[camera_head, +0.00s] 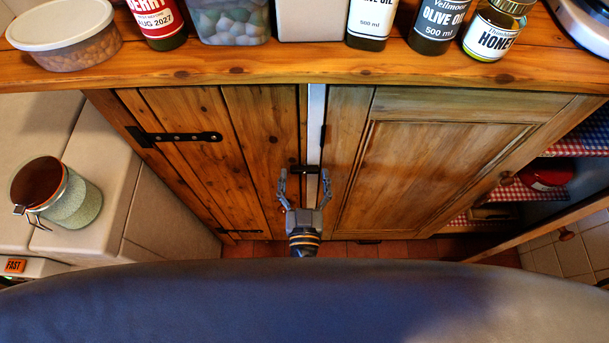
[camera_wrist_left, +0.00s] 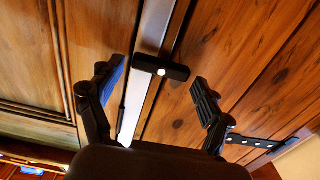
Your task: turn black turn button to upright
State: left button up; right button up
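The black turn button (camera_head: 305,169) is a short dark bar on the cupboard front, at the narrow pale strip between the two doors. It lies crosswise, about horizontal in the head view. In the left wrist view the bar (camera_wrist_left: 172,71) also lies across the strip, slightly tilted, with a bright round spot at its middle. My left gripper (camera_head: 304,178) is open, its two fingers on either side of the bar's ends. In the left wrist view the open fingers (camera_wrist_left: 153,88) show gaps to the bar, and nothing is held. My right gripper is not in view.
The plank door (camera_head: 255,140) with black strap hinges (camera_head: 180,137) is on the left, the panelled door (camera_head: 425,165) on the right. Jars and bottles stand on the wooden counter (camera_head: 240,68) above. An open door with a knob (camera_head: 566,234) is at right.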

pick_arm(q)
jog(key=c, duration=0.7)
jog(key=shift+n, duration=0.4)
jog(key=n+b, duration=0.1)
jog(key=n, duration=0.4)
jog(key=shift+a+f+n, duration=0.1)
jog(key=shift+a+n, duration=0.05)
jog(key=shift+n, duration=0.15)
jog(key=n+b, duration=0.1)
jog(key=n, duration=0.4)
jog(key=shift+a+f, duration=0.1)
jog(key=shift+f, duration=0.05)
jog(key=n+b, duration=0.2)
jog(key=n, duration=0.3)
jog(key=shift+f+n+b, duration=0.1)
jog(key=shift+n+b, duration=0.2)
jog(key=shift+n, duration=0.4)
